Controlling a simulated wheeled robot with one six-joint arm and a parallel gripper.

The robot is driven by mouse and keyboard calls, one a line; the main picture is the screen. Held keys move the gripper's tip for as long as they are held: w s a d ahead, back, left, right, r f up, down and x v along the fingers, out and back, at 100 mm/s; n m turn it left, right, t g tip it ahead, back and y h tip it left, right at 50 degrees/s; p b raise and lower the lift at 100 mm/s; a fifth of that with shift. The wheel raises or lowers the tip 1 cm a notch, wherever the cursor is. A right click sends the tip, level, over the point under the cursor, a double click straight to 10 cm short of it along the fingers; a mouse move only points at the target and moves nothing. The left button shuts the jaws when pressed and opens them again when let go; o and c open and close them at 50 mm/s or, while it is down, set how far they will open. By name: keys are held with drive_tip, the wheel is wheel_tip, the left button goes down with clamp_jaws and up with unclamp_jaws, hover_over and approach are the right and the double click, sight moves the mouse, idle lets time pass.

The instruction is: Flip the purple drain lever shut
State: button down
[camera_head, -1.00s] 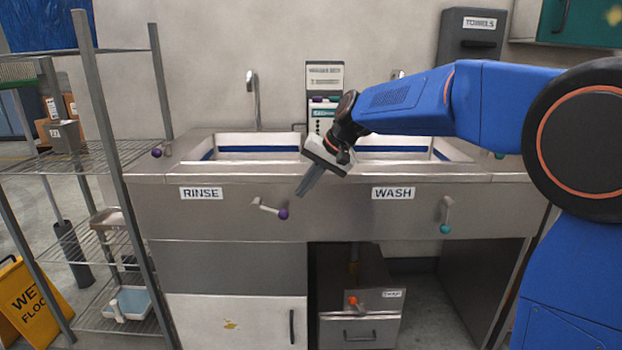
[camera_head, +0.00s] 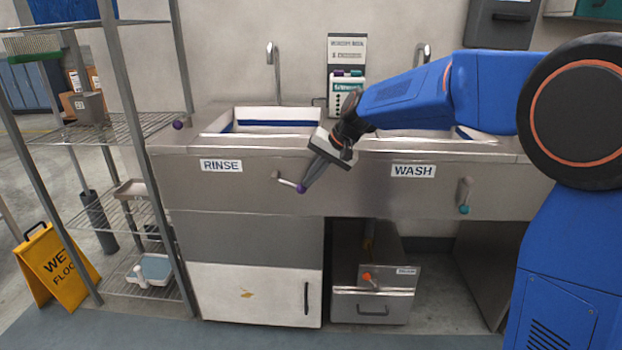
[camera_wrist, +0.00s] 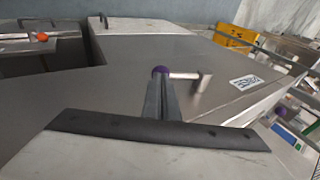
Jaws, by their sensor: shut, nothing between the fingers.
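The purple drain lever (camera_head: 287,182) is on the sink's front panel, right of and below the RINSE label. Its metal arm runs from the pivot on the left, sloping down to the right, to a purple knob (camera_head: 301,188). In the wrist view the purple knob (camera_wrist: 160,71) shows just beyond my fingertips, with its arm (camera_wrist: 185,75) to the right. My gripper (camera_head: 305,186) is shut and empty, its tip right at the knob in the head view. I cannot tell whether it touches. The fingers (camera_wrist: 161,88) partly cover the knob.
Another purple knob (camera_head: 178,125) is at the sink's upper left. A wire shelf (camera_head: 140,205) and a yellow floor sign (camera_head: 55,268) stand left.

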drive_tip(key=shift+f, duration=0.15)
drive_tip(key=shift+d+f+y, duration=0.1)
drive_tip(key=shift+f+y, duration=1.2)
drive_tip(key=shift+y, duration=0.1)
drive_tip(key=f+y, duration=0.2)
drive_tip(key=shift+a+f+m+t+y, duration=0.25)
drive_tip(key=shift+a+m+t+y, duration=0.05)
drive_tip(key=shift+a+m+y, duration=0.1)
drive_tip(key=shift+a+f+y, duration=0.25)
drive_tip(key=shift+f+y, duration=0.25)
drive_tip(key=shift+y, duration=0.05)
drive_tip(key=shift+a+f+y, duration=0.2)
drive_tip(key=shift+f+y, duration=0.3)
drive_tip(key=shift+y, duration=0.05)
drive_tip(key=a+f+y, duration=0.2)
drive_tip(key=y, duration=0.1)
drive_tip(key=shift+a+f+m+t+y, duration=0.25)
drive_tip(key=shift+f+m+t+y, duration=0.05)
drive_tip(key=shift+m+t, duration=0.1)
drive_tip(key=shift+w+a+f, duration=0.1)
drive_tip(key=shift+a+f, duration=0.2)
drive_tip(key=shift+a, duration=0.25)
drive_tip(key=shift+a+f, duration=0.25)
drive_tip(key=shift+a, duration=0.35)
